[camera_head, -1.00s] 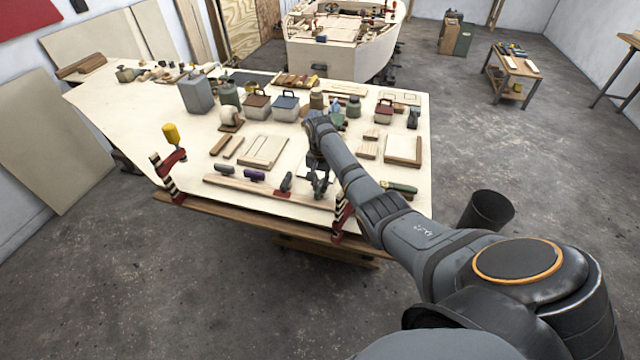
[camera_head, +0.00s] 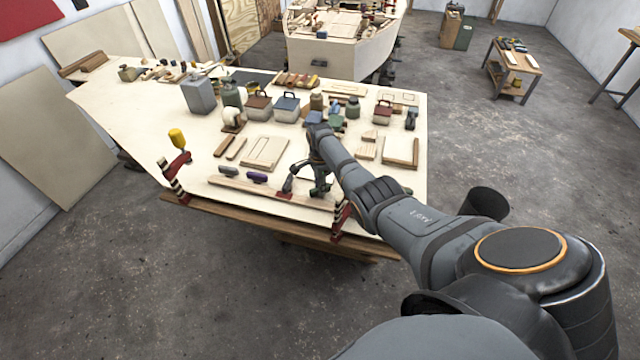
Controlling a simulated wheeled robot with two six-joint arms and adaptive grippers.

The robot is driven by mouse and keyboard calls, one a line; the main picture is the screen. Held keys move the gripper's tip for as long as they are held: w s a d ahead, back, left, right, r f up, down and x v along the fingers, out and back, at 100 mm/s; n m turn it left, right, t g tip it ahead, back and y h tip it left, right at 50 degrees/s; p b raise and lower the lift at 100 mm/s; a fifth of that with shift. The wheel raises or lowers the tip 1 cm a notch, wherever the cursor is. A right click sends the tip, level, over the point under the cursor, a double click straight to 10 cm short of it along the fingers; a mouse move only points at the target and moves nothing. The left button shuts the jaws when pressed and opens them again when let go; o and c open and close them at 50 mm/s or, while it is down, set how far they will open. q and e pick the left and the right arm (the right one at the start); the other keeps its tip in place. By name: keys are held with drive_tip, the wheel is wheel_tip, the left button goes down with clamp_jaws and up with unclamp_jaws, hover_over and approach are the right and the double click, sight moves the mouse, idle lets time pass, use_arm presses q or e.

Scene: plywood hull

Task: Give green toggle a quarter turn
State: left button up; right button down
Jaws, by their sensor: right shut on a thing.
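A wooden rail (camera_head: 223,184) lies along the front edge of the workbench and carries a row of toggles. A grey toggle (camera_head: 228,172) and a purple toggle (camera_head: 257,177) show clearly on its left part. My right gripper (camera_head: 306,188) is low over the right part of the rail, pointing down, and is shut on a toggle there. The green toggle cannot be made out apart from the dark fingers that cover this spot. My left gripper is out of view.
A red clamp with a yellow handle (camera_head: 177,139) stands at the bench's left front, and another red clamp (camera_head: 341,220) grips the edge right of the gripper. Boards (camera_head: 264,152), tins and boxes (camera_head: 286,107) stand behind the rail. A dark bin (camera_head: 487,203) stands on the floor.

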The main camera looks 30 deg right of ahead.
drive_tip(key=m, duration=0.3)
drive_tip(key=shift+r+m+p, duration=0.15)
drive_tip(key=shift+m+p, duration=0.15)
drive_tip(key=shift+p, duration=0.1)
drive_tip(key=shift+m+p, duration=0.3)
drive_tip(key=shift+m, duration=1.4)
drive_tip(key=c, duration=1.3)
unclamp_jaws()
wheel_tip(320, 180, up, 12)
drive_tip(key=shift+f, duration=0.1)
